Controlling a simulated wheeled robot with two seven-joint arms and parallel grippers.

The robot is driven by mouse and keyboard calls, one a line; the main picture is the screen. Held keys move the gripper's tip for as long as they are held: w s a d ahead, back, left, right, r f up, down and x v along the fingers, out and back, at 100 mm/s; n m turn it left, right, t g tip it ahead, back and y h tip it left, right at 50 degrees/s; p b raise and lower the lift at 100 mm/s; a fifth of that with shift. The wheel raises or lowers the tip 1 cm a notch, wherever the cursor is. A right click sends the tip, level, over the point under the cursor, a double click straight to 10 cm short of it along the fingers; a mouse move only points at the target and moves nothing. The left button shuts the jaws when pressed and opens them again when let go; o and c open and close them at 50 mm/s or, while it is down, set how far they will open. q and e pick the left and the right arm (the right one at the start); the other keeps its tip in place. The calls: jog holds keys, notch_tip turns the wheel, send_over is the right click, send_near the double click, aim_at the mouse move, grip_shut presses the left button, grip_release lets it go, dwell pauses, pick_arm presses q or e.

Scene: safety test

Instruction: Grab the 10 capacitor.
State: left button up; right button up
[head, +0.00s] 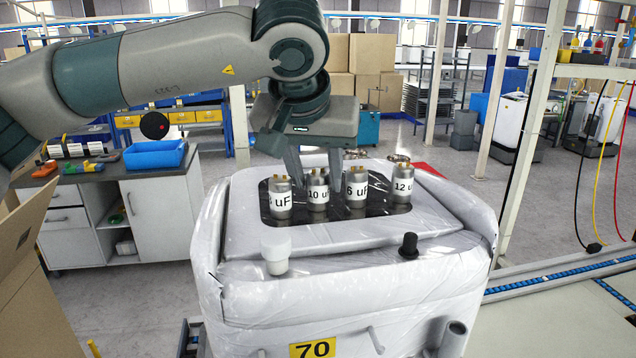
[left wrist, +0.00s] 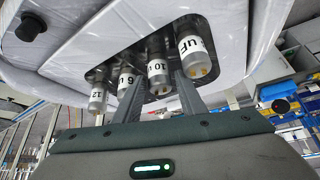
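The 10 capacitor (head: 318,192) is a silver can with a white label reading "10 u", upright in the dark recessed panel on the white-wrapped unit. My left gripper (head: 316,168) is above and behind it, fingers pointing down, open. In the left wrist view the 10 capacitor (left wrist: 158,76) shows between the two spread fingers (left wrist: 158,92); I cannot tell whether either finger touches it. Its lower part is hidden. My right gripper is not in view.
Beside it stand a capacitor ending in "uF" (head: 280,200) on the left, a 6 uF one (head: 356,191) and a 12 one (head: 403,188) on the right. A white knob (head: 275,254) and a black knob (head: 409,246) stick up in front.

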aim_at(317, 175)
pick_arm(q)
jog(key=shift+c, duration=0.2)
jog(key=c, duration=0.8)
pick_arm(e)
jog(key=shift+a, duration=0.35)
pick_arm(q)
jog(key=shift+r, duration=0.15)
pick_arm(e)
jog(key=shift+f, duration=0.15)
